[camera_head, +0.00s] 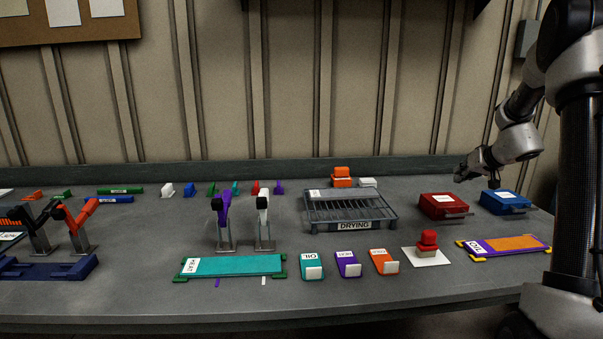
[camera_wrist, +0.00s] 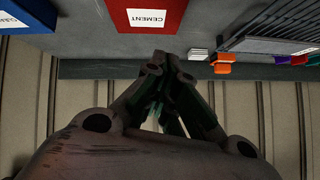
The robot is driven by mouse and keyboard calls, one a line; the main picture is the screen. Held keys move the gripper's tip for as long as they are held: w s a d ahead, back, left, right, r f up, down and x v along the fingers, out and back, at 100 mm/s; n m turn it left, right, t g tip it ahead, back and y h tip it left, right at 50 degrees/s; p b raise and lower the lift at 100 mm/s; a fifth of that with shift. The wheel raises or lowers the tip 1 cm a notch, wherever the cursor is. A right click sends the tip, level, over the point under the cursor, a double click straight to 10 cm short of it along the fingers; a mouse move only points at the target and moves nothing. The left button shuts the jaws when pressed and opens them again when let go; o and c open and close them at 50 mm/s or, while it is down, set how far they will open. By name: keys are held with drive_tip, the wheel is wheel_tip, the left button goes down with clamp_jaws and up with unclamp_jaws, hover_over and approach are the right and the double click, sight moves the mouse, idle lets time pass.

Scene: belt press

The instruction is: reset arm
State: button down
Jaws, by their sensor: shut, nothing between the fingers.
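My gripper (camera_head: 464,173) hangs in the air at the right of the head view, above the back of the table and beside the red box. It is shut and empty. In the wrist view its fingers (camera_wrist: 172,62) come together in the middle. The arm bends down to it from the upper right. The red box (camera_head: 443,205) and the blue box (camera_head: 505,201) stand on the table below and to its right. In the wrist view the red box (camera_wrist: 143,15) bears a CEMENT label.
A drying rack (camera_head: 350,208) stands at mid table. Teal, purple and orange labelled blocks (camera_head: 348,264) sit in front. A red stamp-like piece (camera_head: 428,243) stands on a white card. Belts on holders lie at left (camera_head: 235,266) and right (camera_head: 505,245). The wall (camera_head: 330,80) is close behind.

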drive_tip(key=s+a+f+m+g+y, duration=0.1)
drive_tip(key=s+a+g, duration=0.3)
drive_tip(key=s, duration=0.5)
drive_tip(key=s+a+f+m+g+y, duration=0.1)
drive_tip(key=s+a, duration=0.4)
drive_tip(key=s, duration=0.3)
drive_tip(key=s+a+r+n+h, duration=0.1)
drive_tip(key=s+a+r, duration=0.3)
drive_tip(key=s, duration=0.9)
drive_tip(key=s+a+r+n+g+h, duration=0.1)
drive_tip(key=s+a+r, duration=0.4)
drive_tip(key=s, duration=0.8)
drive_tip(key=shift+a+n+h, duration=0.6)
drive_tip(key=shift+a+n, duration=0.1)
drive_tip(key=shift+n, duration=0.3)
